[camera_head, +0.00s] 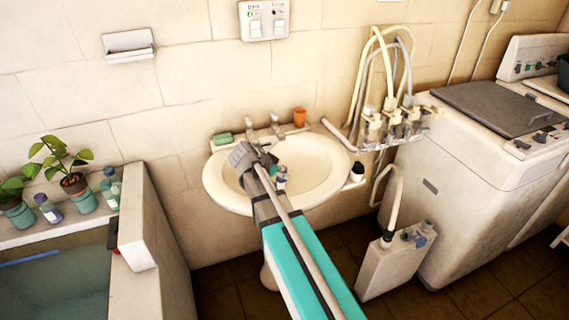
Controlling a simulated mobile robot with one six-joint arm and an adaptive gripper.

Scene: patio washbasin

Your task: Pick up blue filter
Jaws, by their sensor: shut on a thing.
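My gripper (274,166) is over the white washbasin (320,190), seen from behind along my arm. A small blue and pale cylindrical thing, which looks like the blue filter (281,178), shows just right of my wrist at the jaws. The gripper is shut on it. My wrist and forearm hide part of the jaws and the basin's left side. I cannot tell whether the filter touches the bowl.
A green soap bar (222,138), the tap (276,127) and an orange cup (299,117) sit along the basin's back rim. Hoses and valves (390,120) hang to the right, above a white canister (396,262). A washing machine (465,150) stands right; a tiled tub (150,230) left.

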